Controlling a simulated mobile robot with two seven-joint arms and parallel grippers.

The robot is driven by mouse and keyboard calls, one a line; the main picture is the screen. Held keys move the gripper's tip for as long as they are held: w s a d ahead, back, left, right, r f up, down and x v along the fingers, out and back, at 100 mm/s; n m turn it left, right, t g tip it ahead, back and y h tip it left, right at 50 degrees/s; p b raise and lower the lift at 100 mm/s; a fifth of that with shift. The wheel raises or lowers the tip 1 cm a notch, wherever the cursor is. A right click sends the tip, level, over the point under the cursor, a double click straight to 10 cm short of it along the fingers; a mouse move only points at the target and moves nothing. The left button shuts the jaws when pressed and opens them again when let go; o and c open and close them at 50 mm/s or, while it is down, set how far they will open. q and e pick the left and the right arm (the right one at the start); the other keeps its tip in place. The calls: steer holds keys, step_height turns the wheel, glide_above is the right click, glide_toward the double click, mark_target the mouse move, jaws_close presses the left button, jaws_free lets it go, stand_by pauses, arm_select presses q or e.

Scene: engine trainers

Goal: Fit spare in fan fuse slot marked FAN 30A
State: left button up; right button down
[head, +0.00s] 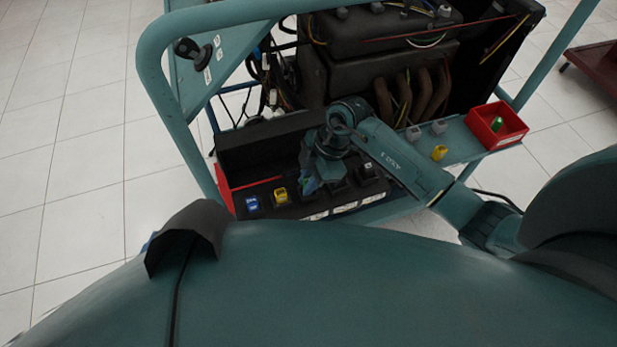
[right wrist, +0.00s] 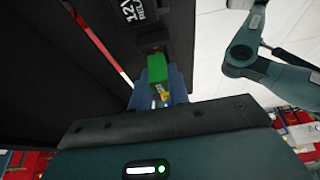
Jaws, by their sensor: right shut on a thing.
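My right gripper (head: 308,187) is over the front row of the black fuse box (head: 262,160). In the right wrist view, its blue fingers (right wrist: 158,82) are shut on a green fuse (right wrist: 157,68). The fuse is close to a dark surface of the box; I cannot tell whether it touches or enters a slot. In the head view the arm and hand largely hide this place. White labels (head: 345,207) run along the box front, too small to read, so the FAN 30A mark cannot be made out. My left gripper is not in view.
A blue fuse (head: 253,203) and a yellow fuse (head: 280,195) sit in the row left of my gripper; black relays (head: 369,170) stand right. A red bin (head: 513,122) holds a green piece (head: 497,123). A yellow part (head: 439,152) stands on the shelf. The engine (head: 385,65) rises behind.

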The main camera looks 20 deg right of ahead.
steer(key=shift+f, duration=0.55)
stand_by(0.6)
